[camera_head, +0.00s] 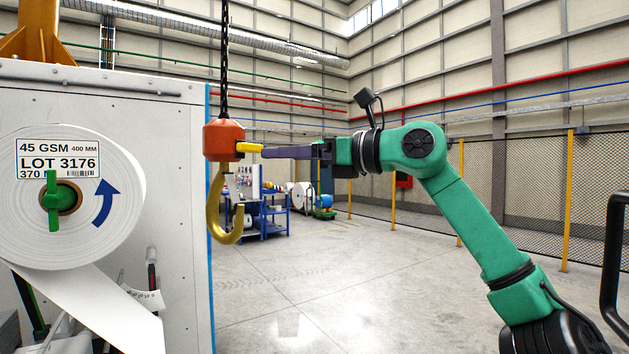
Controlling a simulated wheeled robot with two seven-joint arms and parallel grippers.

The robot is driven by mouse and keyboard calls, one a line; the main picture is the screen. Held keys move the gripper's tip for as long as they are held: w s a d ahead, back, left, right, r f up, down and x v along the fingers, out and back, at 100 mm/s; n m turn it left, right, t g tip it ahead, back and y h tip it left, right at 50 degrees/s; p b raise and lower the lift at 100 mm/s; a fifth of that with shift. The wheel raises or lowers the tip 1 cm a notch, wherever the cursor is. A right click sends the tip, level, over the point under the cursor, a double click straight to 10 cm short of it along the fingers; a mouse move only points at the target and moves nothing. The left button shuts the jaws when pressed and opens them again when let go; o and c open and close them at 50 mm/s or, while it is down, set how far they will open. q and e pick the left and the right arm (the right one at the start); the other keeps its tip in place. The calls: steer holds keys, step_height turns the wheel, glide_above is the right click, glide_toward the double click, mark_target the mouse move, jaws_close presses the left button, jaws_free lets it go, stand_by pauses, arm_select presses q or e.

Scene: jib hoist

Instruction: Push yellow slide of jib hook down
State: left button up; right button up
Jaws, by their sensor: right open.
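The jib hook hangs upright on a dark chain (224,60) left of the middle. It has an orange block (222,137) and a brass-coloured hook (222,225) below. The yellow slide (249,147) sticks out from the right side of the block. My right gripper (268,152) comes in from the right on the green arm, its dark fingers pointing left at the slide. The fingertips are at or very near the slide; I cannot tell whether they touch it. The gap between the fingers does not show clearly from this side. My left gripper is not in view.
A white paper roll (110,190) labelled LOT 3176 is mounted on a grey machine panel (175,240) at the left, close to the hook. A blue cart (272,216) stands far behind. A mesh fence (510,190) runs along the right. The floor in the middle is clear.

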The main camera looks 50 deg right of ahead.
steer(key=s, duration=0.3)
steer(key=s+b, duration=0.1)
steer(key=s, duration=0.1)
steer(key=shift+s+d, duration=0.1)
steer(key=shift+d, duration=0.3)
